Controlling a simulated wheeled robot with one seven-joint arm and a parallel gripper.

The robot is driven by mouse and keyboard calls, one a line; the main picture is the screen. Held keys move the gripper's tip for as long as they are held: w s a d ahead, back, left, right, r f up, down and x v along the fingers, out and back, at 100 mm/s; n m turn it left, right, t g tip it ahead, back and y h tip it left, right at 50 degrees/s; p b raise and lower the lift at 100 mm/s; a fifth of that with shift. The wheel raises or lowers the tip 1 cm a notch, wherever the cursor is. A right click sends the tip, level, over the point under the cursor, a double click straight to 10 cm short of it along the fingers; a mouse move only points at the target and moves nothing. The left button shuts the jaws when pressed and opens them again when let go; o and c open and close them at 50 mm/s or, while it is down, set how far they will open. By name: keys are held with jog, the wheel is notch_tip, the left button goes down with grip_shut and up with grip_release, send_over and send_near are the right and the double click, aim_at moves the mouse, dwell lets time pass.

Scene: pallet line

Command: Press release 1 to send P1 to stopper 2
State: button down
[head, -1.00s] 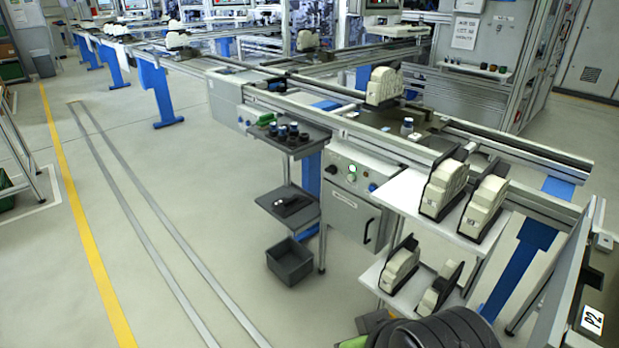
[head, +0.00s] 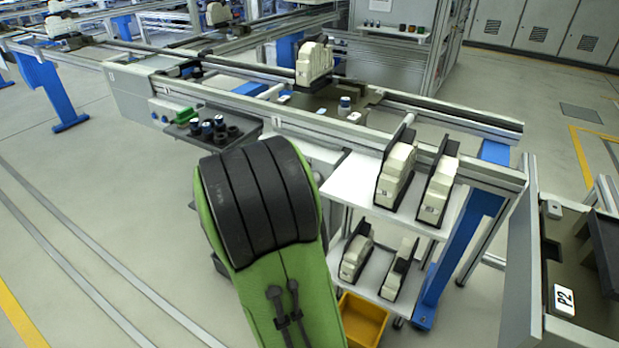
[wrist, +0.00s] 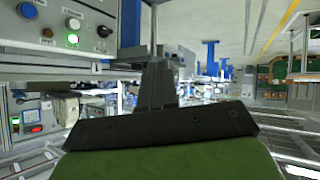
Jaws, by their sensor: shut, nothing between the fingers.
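A control panel (wrist: 88,45) shows at the upper left of the wrist view. It carries a blue button (wrist: 28,10), a white button (wrist: 73,23), a lit green-white button (wrist: 73,39), an orange button (wrist: 47,33) and a black knob (wrist: 103,31). I cannot read which one is release 1. My gripper (wrist: 157,68) is shut and empty, to the right of the panel and apart from it. In the head view my green arm hides the gripper and the panel. A pallet labelled P2 (head: 564,299) sits at the right. No P1 label is readable.
The conveyor (head: 410,135) carries a cream housing (head: 313,63) behind my arm. A white shelf (head: 345,190) with cream parts stands right, above a yellow bin (head: 362,320). Floor at left is clear.

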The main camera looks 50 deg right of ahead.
jog(key=s+d+f+n+t+h+p, duration=0.1)
jog(key=d+f+n+t+h, duration=0.1)
jog(key=d+f, duration=0.5)
jog(key=s+d+f+n+t+h, duration=0.1)
jog(key=s+d+f+n+h, duration=0.1)
jog(key=d+f, duration=0.6)
jog(key=d+n+h, duration=0.1)
jog(key=d, duration=0.3)
jog(key=shift+s+d+f+t+p, duration=0.15)
jog(key=shift+s+d+t+p, duration=0.15)
jog(key=shift+t+p, duration=0.1)
jog(key=d, duration=0.8)
jog(key=shift+w+d, duration=0.4)
jog(key=shift+w, duration=0.05)
jog(key=shift+d, duration=0.4)
